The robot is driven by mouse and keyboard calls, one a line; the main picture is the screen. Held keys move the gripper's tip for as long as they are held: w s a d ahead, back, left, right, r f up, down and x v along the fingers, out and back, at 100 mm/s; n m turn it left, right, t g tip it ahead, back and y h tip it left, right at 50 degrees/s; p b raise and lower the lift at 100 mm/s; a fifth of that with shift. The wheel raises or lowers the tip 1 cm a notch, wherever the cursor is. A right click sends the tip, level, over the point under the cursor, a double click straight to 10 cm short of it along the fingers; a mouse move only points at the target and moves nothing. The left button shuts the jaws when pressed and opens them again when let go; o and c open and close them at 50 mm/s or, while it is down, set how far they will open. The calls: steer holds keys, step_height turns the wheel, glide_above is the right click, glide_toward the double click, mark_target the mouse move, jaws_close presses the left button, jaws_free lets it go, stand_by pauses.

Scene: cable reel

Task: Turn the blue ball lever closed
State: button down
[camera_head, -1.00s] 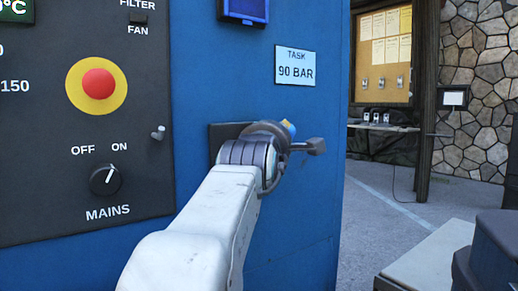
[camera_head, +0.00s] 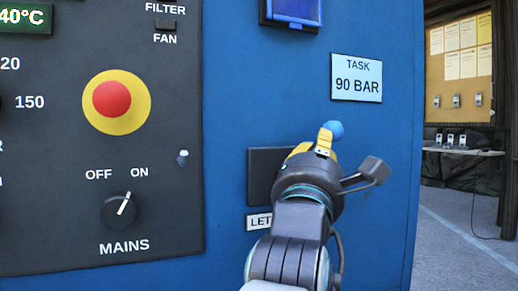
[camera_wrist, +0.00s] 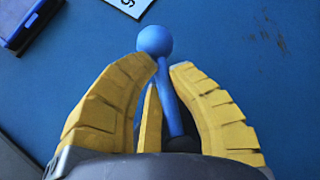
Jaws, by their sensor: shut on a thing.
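The blue ball lever (camera_wrist: 170,98) stands out from the blue panel, with a round blue ball (camera_wrist: 154,40) on a thin blue rod. In the wrist view the rod runs between the yellow fingers of my gripper (camera_wrist: 167,68), and the ball shows just beyond the fingertips. The rod's lower end is partly hidden by the fingers and the gripper body. In the head view only the ball (camera_head: 335,129) shows, above and right of my gripper (camera_head: 318,145). My gripper is shut on the lever, in front of a dark plate (camera_head: 262,175).
Left are a red stop button (camera_head: 112,100) on a yellow disc and a MAINS knob (camera_head: 119,210) pointing towards ON. A "TASK 90 BAR" label (camera_head: 357,78) is above right of the lever. The cabinet's right edge is near, with open floor (camera_head: 465,255) beyond.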

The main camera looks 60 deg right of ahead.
stand_by(0.4)
steer(key=c, duration=1)
jaws_free()
steer(key=shift+c, duration=0.2)
steer(key=shift+a, duration=0.1)
steer(key=v, duration=1.2)
steer(key=shift+o, duration=0.3)
